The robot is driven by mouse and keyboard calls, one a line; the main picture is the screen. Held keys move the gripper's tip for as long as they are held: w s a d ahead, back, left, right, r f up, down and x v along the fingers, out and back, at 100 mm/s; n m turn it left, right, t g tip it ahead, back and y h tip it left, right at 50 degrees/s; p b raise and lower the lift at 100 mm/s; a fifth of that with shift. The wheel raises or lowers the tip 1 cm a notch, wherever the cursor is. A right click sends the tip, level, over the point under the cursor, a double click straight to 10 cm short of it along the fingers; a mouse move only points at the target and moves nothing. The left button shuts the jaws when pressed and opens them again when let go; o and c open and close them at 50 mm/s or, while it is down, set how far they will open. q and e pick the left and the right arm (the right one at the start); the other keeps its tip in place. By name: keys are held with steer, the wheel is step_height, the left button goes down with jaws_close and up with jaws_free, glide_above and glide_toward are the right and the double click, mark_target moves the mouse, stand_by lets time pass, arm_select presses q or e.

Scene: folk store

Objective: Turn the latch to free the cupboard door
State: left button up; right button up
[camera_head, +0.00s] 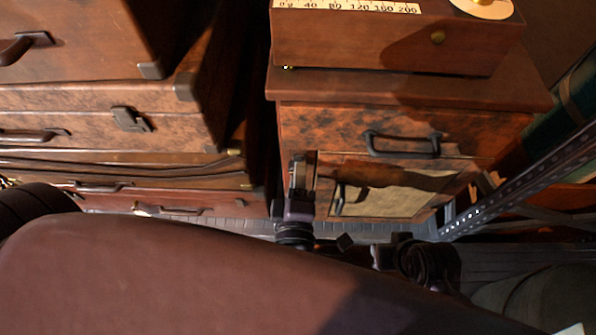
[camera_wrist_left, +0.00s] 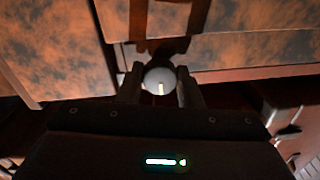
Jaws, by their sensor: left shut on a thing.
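The cupboard is a wooden cabinet with a drawer above and a door (camera_head: 385,200) with a pale panel below. The door has a dark upright handle (camera_head: 339,200) near its left edge and looks closed. My left gripper (camera_head: 300,172) is at the upper left corner of the door. In the left wrist view its two fingers are shut on the round, pale latch knob (camera_wrist_left: 160,79), which has a light mark on its face. In the head view the gripper hides the latch.
The drawer has a dark handle (camera_head: 402,143) just above the door. Stacked suitcases (camera_head: 100,105) stand to the left, with a narrow gap beside the cabinet. A perforated metal post (camera_head: 520,185) stands close on the right. A scale (camera_head: 390,35) rests on top.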

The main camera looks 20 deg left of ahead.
arm_select(q)
steer(key=shift+f, duration=0.1)
stand_by(0.3)
steer(key=o, duration=0.7)
